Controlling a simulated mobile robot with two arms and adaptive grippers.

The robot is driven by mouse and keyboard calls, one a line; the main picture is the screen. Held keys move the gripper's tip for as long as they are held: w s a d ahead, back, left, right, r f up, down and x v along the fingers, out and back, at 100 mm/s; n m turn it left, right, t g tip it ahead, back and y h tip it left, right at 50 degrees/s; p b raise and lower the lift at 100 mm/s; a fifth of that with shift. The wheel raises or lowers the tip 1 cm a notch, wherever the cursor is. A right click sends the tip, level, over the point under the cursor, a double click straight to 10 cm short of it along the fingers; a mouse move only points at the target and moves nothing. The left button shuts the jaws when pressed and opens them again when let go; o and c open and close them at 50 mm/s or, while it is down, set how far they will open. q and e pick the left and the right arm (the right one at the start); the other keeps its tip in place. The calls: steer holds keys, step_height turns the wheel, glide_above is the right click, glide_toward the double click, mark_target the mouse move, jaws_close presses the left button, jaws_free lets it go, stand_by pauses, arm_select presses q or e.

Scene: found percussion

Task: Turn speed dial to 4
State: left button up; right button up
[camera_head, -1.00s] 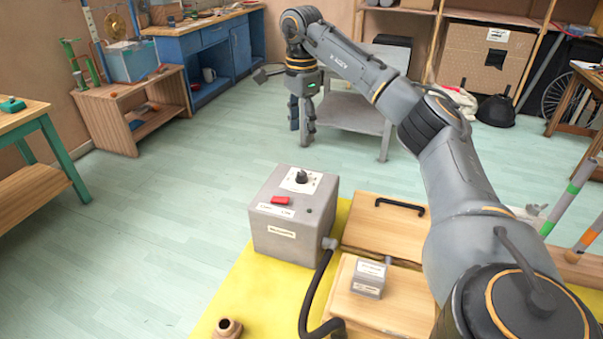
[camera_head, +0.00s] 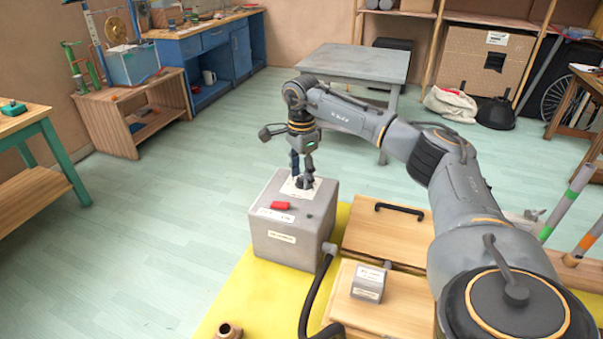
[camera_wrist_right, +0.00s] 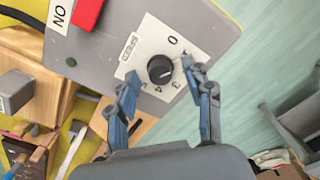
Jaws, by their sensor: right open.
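The grey control box (camera_head: 286,240) stands on a yellow mat, with a white dial plate and a red switch (camera_head: 280,206) on top. In the right wrist view, the black speed dial (camera_wrist_right: 160,69) sits on its white plate (camera_wrist_right: 150,45), with printed numbers around it. I cannot clearly tell which number it points to. My right gripper (camera_head: 303,176) is above the dial, pointing down. In the wrist view, its two fingers (camera_wrist_right: 160,80) are open, one on each side of the dial, with gaps to it. My left gripper is not in view.
A black hose (camera_head: 316,292) runs from the box's right side. Wooden lids with a black handle (camera_head: 400,208) and a small grey box (camera_head: 369,284) lie to the right. A grey table (camera_head: 355,65) stands behind. The floor at left is clear.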

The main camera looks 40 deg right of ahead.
jaws_close()
